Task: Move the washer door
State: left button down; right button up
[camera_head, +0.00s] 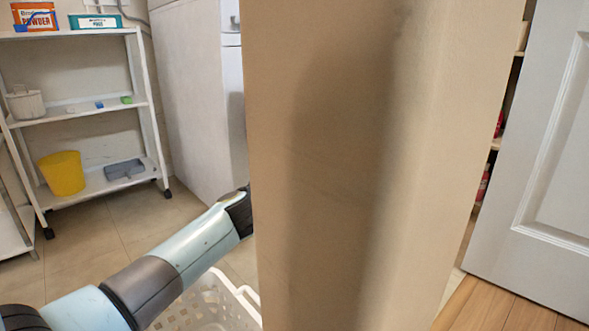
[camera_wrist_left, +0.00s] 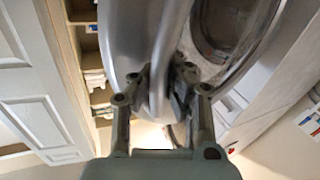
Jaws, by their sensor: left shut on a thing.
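In the left wrist view the washer door (camera_wrist_left: 123,42) shows as a round silver-grey rim with a glass part (camera_wrist_left: 225,25) at the upper right. My left gripper (camera_wrist_left: 162,90) has its two fingers on either side of the door's edge and is shut on it. In the head view my left arm reaches behind a beige wall edge, which hides the gripper and the door. Part of a tall white appliance (camera_head: 195,95) shows left of that wall. My right gripper is not in view.
The beige wall edge (camera_head: 350,180) blocks the middle of the head view. A white wheeled shelf (camera_head: 85,108) with a yellow bucket (camera_head: 62,173) stands at the left. A white basket (camera_head: 205,305) is on the floor beside my left arm. A white panelled door (camera_head: 545,170) is at the right.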

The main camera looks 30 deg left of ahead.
pick_arm(q)
jog(key=shift+d+f, duration=0.1)
dwell(0.5)
jog(key=shift+w+d+f, duration=0.15)
jog(key=shift+w+d, duration=0.05)
jog(key=shift+d, duration=0.05)
